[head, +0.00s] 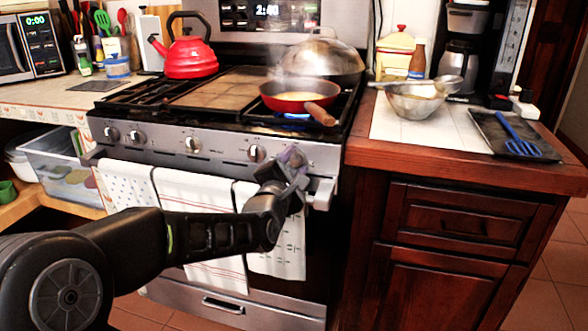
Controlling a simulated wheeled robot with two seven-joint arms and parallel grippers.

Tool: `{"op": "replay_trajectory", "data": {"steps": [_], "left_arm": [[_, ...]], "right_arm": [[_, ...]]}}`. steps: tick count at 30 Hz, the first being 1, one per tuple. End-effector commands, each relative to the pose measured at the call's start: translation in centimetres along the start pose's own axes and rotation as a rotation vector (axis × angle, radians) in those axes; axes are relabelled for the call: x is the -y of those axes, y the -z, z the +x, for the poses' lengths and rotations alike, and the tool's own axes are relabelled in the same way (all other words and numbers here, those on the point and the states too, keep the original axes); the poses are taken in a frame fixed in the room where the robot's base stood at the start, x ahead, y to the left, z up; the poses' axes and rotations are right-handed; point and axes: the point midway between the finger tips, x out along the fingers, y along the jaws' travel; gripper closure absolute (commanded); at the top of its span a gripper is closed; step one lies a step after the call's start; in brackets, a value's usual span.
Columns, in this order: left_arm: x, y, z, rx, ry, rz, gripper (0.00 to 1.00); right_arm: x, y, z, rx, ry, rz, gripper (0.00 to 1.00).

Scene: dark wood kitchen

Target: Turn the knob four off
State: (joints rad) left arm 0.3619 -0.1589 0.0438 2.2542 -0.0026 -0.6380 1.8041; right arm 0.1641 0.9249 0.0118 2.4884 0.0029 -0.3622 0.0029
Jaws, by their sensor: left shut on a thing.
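The stove front panel (222,145) carries a row of several knobs. A bare one (256,153) shows just left of my left gripper, and others (192,144) sit further left. My left gripper (293,158) is at the right end of the panel, shut on the rightmost knob, which its fingers mostly hide. A blue flame (296,115) burns under the red frying pan (290,97) on the front right burner. My right gripper is not in view.
The pan's wooden handle (320,114) juts out above my gripper. Towels (205,215) hang from the oven handle below my forearm. A red kettle (190,55) and domed lid (322,62) stand behind. A metal bowl (415,101) is on the right counter.

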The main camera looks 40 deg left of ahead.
Motion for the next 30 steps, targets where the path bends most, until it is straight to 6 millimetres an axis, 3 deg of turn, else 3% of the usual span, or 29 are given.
{"op": "replay_trajectory", "data": {"steps": [12,30], "left_arm": [[0.6,0.2,0.0,0.002,0.0,0.381,0.98],[0.8,0.4,0.0,0.001,0.001,0.95,0.98]], "right_arm": [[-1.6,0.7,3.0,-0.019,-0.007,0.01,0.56],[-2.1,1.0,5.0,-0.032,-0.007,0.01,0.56]]}}
